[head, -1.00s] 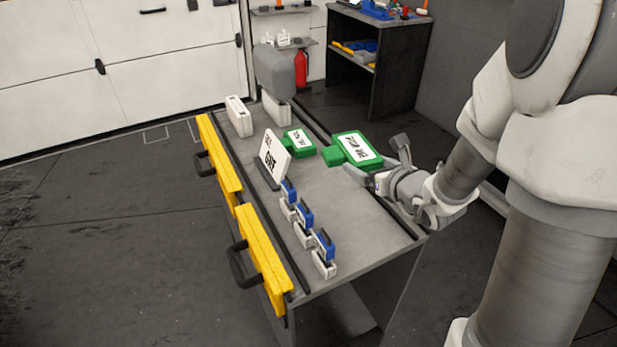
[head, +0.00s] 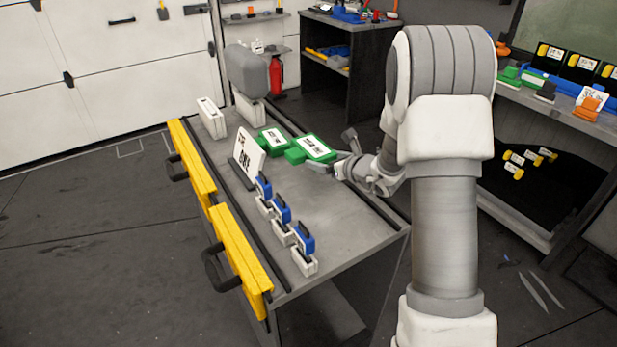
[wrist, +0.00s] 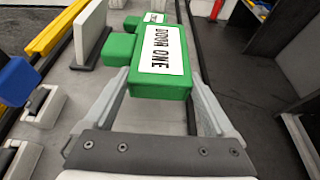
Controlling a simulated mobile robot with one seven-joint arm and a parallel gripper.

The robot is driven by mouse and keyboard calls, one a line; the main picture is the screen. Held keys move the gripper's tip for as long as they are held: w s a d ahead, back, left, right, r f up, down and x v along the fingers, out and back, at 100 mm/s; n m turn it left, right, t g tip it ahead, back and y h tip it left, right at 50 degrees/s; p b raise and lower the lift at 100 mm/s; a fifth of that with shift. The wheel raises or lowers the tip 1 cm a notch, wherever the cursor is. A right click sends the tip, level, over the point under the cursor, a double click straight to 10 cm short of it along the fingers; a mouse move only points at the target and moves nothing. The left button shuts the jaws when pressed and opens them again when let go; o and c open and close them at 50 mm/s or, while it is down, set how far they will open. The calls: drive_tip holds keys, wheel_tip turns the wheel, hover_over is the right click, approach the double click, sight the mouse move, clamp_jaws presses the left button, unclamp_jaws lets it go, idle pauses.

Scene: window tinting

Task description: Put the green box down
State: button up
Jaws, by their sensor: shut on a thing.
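The green box (head: 316,147) has a white label on top, which reads "DOOR ONE" in the wrist view (wrist: 160,50). My gripper (head: 338,163) is shut on it, with one finger along each side in the wrist view (wrist: 163,105).
A white sign (head: 247,157) stands left of the boxes. Several blue-and-white blocks (head: 279,208) line the near bench. A grey container (head: 247,70) stands behind. The bench's right middle is clear.

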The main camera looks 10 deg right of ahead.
sight(310, 183)
drive_tip(key=a+f, duration=0.1)
drive_tip(key=w+a, duration=0.1)
drive_tip(key=w+a+f, duration=0.1)
drive_tip(key=a, duration=0.1)
drive_tip(key=shift+w+f, duration=0.15)
drive_tip(key=shift+f, duration=0.15)
drive_tip(key=shift+f+b, duration=0.3)
drive_tip(key=shift+f, duration=1.65)
drive_tip(key=shift+f, duration=0.2)
drive_tip(key=o, duration=1.1)
drive_tip(key=shift+r, duration=0.1)
